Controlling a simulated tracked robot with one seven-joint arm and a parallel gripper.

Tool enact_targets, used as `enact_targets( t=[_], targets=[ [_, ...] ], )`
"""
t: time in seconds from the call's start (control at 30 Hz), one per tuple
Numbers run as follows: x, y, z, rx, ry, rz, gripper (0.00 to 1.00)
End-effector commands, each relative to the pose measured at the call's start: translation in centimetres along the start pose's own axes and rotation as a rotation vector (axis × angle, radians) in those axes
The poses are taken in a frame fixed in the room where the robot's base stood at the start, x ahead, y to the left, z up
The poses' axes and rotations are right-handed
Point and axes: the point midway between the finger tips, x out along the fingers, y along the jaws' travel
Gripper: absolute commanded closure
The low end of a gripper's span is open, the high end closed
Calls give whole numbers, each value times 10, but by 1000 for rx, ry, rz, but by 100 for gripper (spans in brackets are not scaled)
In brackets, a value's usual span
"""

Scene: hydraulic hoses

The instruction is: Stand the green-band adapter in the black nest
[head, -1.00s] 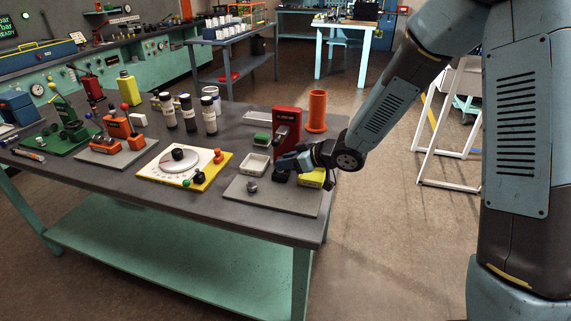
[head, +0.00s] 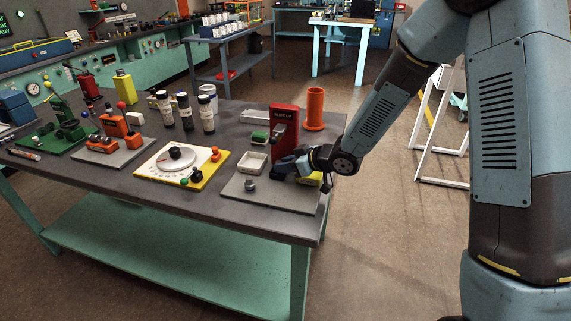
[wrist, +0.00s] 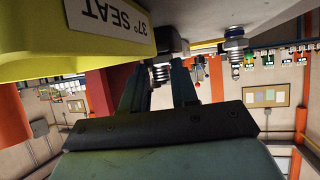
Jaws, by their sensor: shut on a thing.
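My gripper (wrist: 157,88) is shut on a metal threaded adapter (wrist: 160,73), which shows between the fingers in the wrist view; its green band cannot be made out. A black block (wrist: 172,47), apparently the black nest, stands on the grey plate right by the adapter's end. I cannot tell whether the adapter is in it or just above it. In the head view, my gripper (head: 282,168) is low over the plate, and it hides the adapter and most of the nest.
A yellow block labelled "37° SEAT" (wrist: 75,35) is close beside my gripper. Another metal fitting (head: 250,186) stands on the grey plate (head: 270,198), with a blue band in the wrist view (wrist: 235,44). A red stand (head: 285,130) and white tray (head: 252,162) are behind.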

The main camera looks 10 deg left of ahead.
Motion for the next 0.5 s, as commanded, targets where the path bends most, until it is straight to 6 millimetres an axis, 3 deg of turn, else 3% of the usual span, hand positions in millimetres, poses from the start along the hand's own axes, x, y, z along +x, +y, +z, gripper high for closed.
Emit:
enact_targets(
  t=[0.17, 0.2, 0.5],
  targets=[
    [0, 0, 0, 0, 0, 0, 100],
    [0, 0, 0, 0, 0, 0, 70],
    [0, 0, 0, 0, 0, 0, 42]
  ],
)
